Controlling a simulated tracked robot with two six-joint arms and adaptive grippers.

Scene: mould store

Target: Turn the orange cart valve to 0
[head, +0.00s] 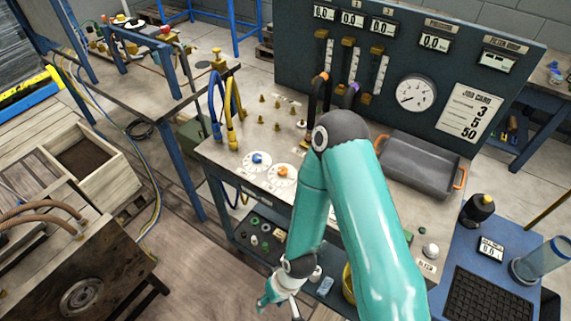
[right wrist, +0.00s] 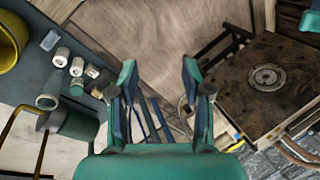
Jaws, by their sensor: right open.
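An orange valve knob (head: 283,172) sits on a white round dial plate on the bench top, left of my right arm in the head view. A blue valve knob (head: 257,158) sits on a similar dial just left of it. The dial marks are too small to read. My right gripper (head: 278,303) hangs low in front of the bench, well below and apart from the orange knob. In the right wrist view the gripper (right wrist: 157,78) is open with nothing between its fingers. Neither valve shows there.
A grey tray (head: 424,163) stands on the bench to the right. A blue and yellow hose pair (head: 232,115) stands left of the dials. Small parts (head: 264,234) lie on a lower shelf. A dark machine table (head: 62,272) stands at left, with open floor between.

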